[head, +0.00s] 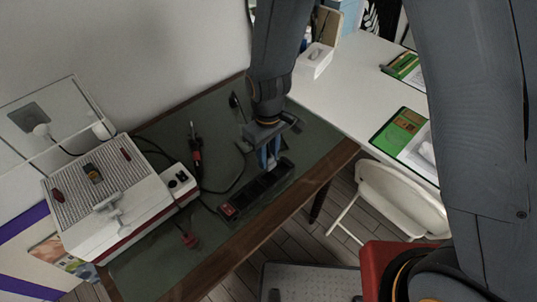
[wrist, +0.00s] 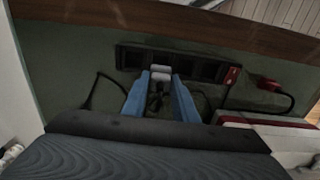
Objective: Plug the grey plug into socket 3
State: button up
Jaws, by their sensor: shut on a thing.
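My gripper (head: 270,163) points down over the power strip, with its blue fingers shut on the grey plug. In the wrist view, the grey plug (wrist: 161,73) sits between the fingertips of my gripper (wrist: 161,82), and a dark cord hangs behind it. The black power strip (head: 270,182) lies on the green mat and has a red switch at its near-left end. In the wrist view, the strip (wrist: 205,70) runs across behind the plug. The plug overlaps the strip's edge; I cannot tell whether it touches. Socket numbers are not readable, and the fingers hide part of the strip.
A red plug (head: 190,240) on a cord lies on the mat (head: 150,268). A white-and-red box unit (head: 125,205) stands left. A soldering-iron-like tool (head: 196,158) and loose black cables lie behind the strip. A wooden edge (head: 300,200) borders the bench; a white chair (head: 395,195) stands right.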

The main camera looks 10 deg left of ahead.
jog(key=shift+f, duration=0.1)
jog(key=shift+f+b, duration=2.2)
jog(key=shift+f, duration=0.6)
jog(key=shift+p, duration=0.45)
jog(key=shift+f+b, duration=0.3)
jog(key=shift+f, duration=0.3)
dwell(0.5)
jog(key=o, duration=1.1)
jog(key=shift+o, duration=0.2)
jog(key=shift+r+b, duration=0.8)
jog(key=shift+r, duration=3.1)
